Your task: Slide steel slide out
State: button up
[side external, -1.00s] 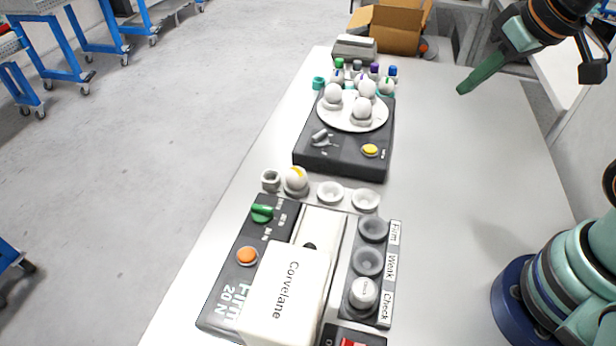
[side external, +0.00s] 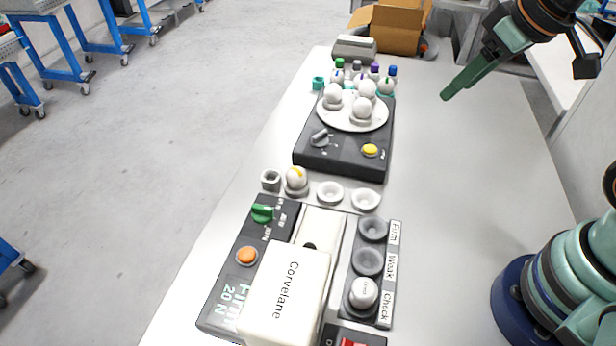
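The white Corvelane machine (side external: 285,295) stands at the front of the bench. A pale flat slide (side external: 319,226) sticks out from behind its housing, with a dark round spot (side external: 309,246) near the housing edge. I cannot tell if this slide is steel. My gripper (side external: 446,95) hangs at the upper right, over the right part of the bench and well away from the machine. Its green fingers point down and left. They overlap in this view, so the gap is hidden. Nothing shows at their tips.
A dark box with a white turntable (side external: 350,124) holds several eggs. A marked egg (side external: 296,179) sits in a cup behind the machine. A rack labelled Firm, Weak, Check (side external: 345,322) stands at its right, with an egg (side external: 363,292) in the Check cup.

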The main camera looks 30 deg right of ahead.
jog(key=w+a+f+n+g, duration=0.2)
jog(key=a+n, duration=0.6)
jog(key=n+g, duration=0.3)
jog(key=n, duration=1.4)
send_over(309, 246)
notch_tip(309, 246, down, 10)
jog(key=shift+d, duration=0.15)
jog(key=shift+s+a+f+n, duration=0.1)
jog(key=shift+a+f+n, duration=0.1)
jog(key=shift+f+n, duration=0.15)
jog(key=shift+f, duration=4.35)
jog(key=shift+f, duration=0.35)
